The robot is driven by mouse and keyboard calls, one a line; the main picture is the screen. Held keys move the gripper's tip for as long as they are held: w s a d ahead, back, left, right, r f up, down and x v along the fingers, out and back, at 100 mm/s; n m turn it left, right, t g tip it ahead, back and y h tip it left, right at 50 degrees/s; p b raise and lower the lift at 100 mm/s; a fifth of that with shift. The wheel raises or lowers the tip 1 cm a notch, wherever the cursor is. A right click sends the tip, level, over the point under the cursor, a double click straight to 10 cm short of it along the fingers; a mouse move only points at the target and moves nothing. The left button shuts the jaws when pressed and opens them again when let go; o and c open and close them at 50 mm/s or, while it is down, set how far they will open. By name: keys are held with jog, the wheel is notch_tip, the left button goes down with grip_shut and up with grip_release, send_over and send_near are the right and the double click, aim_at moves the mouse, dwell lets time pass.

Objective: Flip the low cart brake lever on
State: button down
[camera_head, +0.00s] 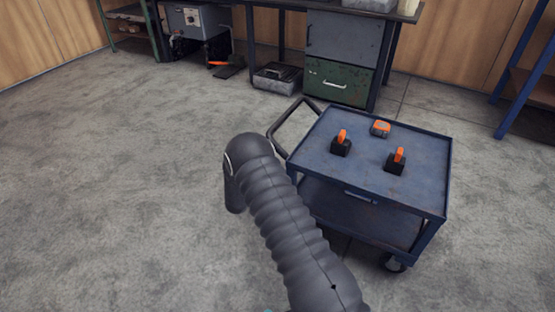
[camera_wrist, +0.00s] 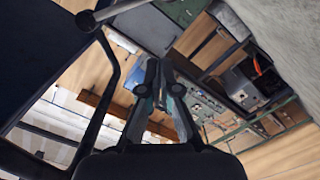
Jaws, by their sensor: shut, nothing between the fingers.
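A blue cart (camera_head: 425,190) stands at the right in the head view. On its top are two orange levers on black bases, a left lever (camera_head: 342,137) and a right lever (camera_head: 399,155). Both stick up from their bases. I cannot tell which is the low brake lever, or whether either is on. My gripper (camera_wrist: 157,70) shows in the wrist view, shut and empty, with its fingers pointing up the picture. In the head view it is hidden behind my arm, left of the cart. No lever shows in the wrist view.
An orange and grey object (camera_head: 380,128) lies on the cart top. The cart's dark tube handle (camera_head: 284,128) juts out close to my arm; it also shows in the wrist view (camera_wrist: 108,92). A workbench with a green drawer (camera_head: 338,83) stands behind. The floor at left is clear.

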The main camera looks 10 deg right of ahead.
jog(key=shift+v, duration=1.9)
